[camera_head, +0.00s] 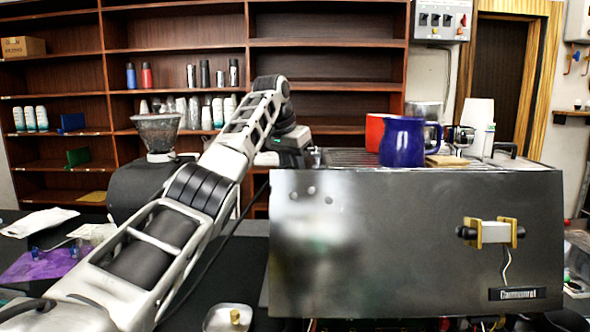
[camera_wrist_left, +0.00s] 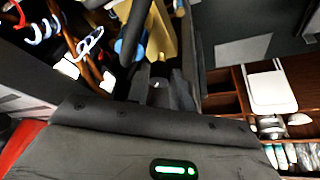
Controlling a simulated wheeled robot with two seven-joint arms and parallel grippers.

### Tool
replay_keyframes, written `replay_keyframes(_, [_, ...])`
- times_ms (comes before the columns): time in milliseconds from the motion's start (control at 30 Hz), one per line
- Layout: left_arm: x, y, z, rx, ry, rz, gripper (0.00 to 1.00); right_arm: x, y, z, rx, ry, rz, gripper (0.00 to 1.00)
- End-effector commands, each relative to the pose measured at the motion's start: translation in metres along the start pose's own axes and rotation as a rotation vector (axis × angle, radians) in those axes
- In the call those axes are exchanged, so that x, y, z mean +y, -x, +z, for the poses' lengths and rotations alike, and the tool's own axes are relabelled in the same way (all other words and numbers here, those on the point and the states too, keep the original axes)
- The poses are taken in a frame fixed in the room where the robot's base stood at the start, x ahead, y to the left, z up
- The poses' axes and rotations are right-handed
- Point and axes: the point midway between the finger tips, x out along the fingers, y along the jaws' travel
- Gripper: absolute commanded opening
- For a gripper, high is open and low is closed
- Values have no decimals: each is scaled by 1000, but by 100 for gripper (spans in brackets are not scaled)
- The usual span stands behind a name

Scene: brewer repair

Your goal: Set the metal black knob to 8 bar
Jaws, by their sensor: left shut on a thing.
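My left arm reaches in from the left, up and over to the back left corner of the espresso machine (camera_head: 400,285). My left gripper (camera_head: 314,157) is there, with its body in view and its fingertips mostly hidden by the machine's top edge. In the left wrist view my left gripper (camera_wrist_left: 158,82) is shut on a small dark part between its fingers, in shadow below a brass-coloured piece (camera_wrist_left: 162,32). I cannot make out this part's shape, a scale or a pressure reading, or tell whether it is the metal black knob. My right gripper is not in view.
A grinder (camera_head: 158,135) stands behind my left arm. A white block in brass brackets (camera_head: 495,233) is on the front panel. A small metal tray (camera_head: 228,318) lies at the front.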

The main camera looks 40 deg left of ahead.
Motion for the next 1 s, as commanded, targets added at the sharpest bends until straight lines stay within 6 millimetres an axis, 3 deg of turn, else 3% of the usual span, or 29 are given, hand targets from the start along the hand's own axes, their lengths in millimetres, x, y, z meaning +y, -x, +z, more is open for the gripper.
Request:
replay_keyframes(267, [2,3,-1,4,-54,30,1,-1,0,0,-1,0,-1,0])
replay_keyframes(300, [2,3,-1,4,-54,30,31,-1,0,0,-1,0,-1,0])
replay_keyframes(367, [2,3,-1,5,-54,30,46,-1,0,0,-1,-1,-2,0])
replay_keyframes(400, [2,4,-1,6,-53,30,48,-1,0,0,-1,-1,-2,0])
replay_keyframes(733, [-1,6,-2,16,-49,25,48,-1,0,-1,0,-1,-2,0])
replay_keyframes(767, [-1,6,-2,16,-49,25,39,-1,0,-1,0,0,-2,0])
replay_keyframes(1000, [-1,6,-3,19,-49,24,34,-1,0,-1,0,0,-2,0])
